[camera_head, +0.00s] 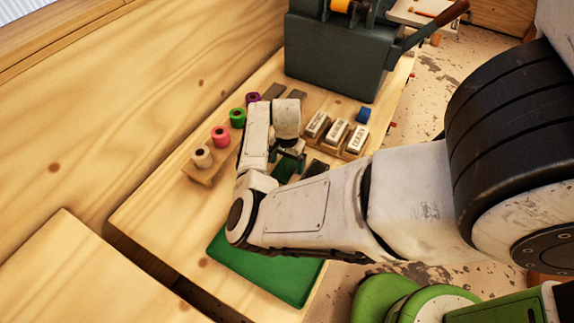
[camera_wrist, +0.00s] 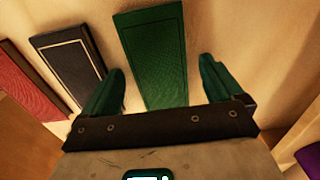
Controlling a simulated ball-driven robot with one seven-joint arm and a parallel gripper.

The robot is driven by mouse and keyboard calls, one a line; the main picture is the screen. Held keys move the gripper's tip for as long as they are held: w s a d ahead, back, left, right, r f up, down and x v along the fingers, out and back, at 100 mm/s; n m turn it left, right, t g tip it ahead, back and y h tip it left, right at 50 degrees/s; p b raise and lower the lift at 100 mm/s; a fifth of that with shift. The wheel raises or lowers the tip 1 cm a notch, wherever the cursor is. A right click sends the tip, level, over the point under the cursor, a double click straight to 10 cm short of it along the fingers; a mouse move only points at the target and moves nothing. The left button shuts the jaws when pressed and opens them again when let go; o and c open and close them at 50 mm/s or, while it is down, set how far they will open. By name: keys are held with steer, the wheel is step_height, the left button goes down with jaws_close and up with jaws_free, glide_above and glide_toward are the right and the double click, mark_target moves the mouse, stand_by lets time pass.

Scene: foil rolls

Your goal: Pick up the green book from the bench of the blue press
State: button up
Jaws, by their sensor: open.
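The green book (camera_wrist: 152,45) lies flat on the pale wooden bench in the wrist view. My gripper (camera_wrist: 160,88) is open, with one dark green finger on each side of the book's near end. Its fingers appear apart from the book; their height above it is hard to tell. In the head view my gripper (camera_head: 290,156) is over the bench (camera_head: 165,215), in front of the blue-grey press (camera_head: 338,52). A green patch there (camera_head: 283,170) looks like the book, partly hidden by my arm.
A dark book (camera_wrist: 68,65) and a red book (camera_wrist: 30,80) lie left of the green one. Several coloured foil rolls (camera_head: 221,135) stand left of my gripper. Labelled blocks (camera_head: 337,131) stand right of it. A green mat (camera_head: 268,268) lies at the front.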

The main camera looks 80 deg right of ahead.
steer(key=c, duration=1.2)
steer(key=shift+r, duration=0.1)
